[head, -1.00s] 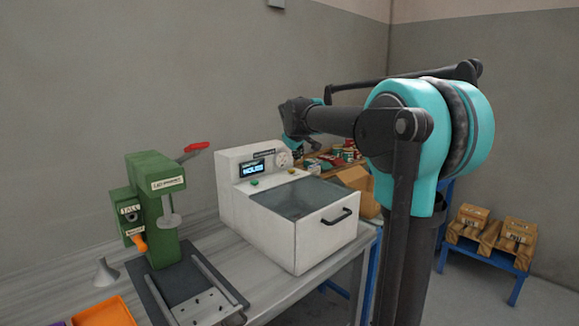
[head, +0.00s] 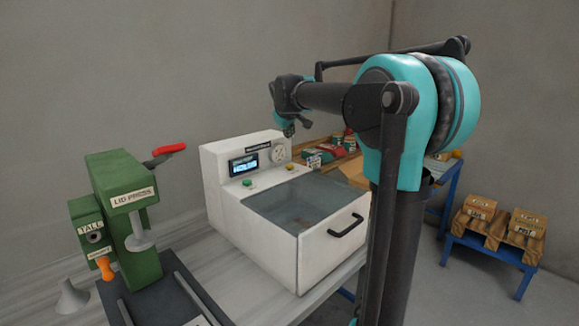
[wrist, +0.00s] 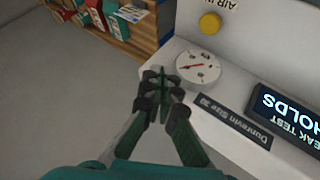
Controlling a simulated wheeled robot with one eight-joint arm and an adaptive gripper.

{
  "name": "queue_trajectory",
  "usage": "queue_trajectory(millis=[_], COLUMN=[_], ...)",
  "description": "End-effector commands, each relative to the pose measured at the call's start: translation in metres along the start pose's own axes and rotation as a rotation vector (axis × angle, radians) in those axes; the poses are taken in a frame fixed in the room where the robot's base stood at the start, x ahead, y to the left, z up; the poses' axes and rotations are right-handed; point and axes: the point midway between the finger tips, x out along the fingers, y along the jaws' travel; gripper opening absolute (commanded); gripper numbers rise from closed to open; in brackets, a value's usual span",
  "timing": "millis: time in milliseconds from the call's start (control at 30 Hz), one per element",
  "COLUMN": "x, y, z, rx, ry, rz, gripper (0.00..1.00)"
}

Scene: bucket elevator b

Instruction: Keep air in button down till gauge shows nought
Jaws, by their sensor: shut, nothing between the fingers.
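The air in button is the yellow button (wrist: 210,23) at the top of the wrist view, with "AIR IN" lettered beside it. It also shows in the head view (head: 289,167) on the white leak test machine (head: 325,262). The round white gauge (wrist: 198,67) has a red needle pointing left in the wrist view; its figures are too small to read. It also shows in the head view (head: 279,152). My gripper (wrist: 161,84) is shut and empty, close to the gauge in the picture and apart from the button. In the head view my gripper (head: 289,131) is above the machine's back panel.
The machine's display (wrist: 288,116) reads "LEAK TEST HOLDS". A green button (head: 248,183) sits left of the yellow one. A green lid press (head: 125,205) stands at left. Packets and tins (head: 330,151) lie on a wooden shelf behind. Boxes (head: 503,229) stand on a blue stand at right.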

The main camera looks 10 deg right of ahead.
Motion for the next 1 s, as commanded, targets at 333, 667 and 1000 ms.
queue_trajectory(millis=[333, 667, 1000], x=[0.022, 0.051, 0.061], y=[-0.016, -0.037, -0.044], z=[0.017, 0.036, 0.044], rx=[0.000, 0.000, 0.000], ry=[0.000, 0.000, 0.000], rz=[0.000, 0.000, 0.000], gripper=[0.00, 0.00, 0.00])
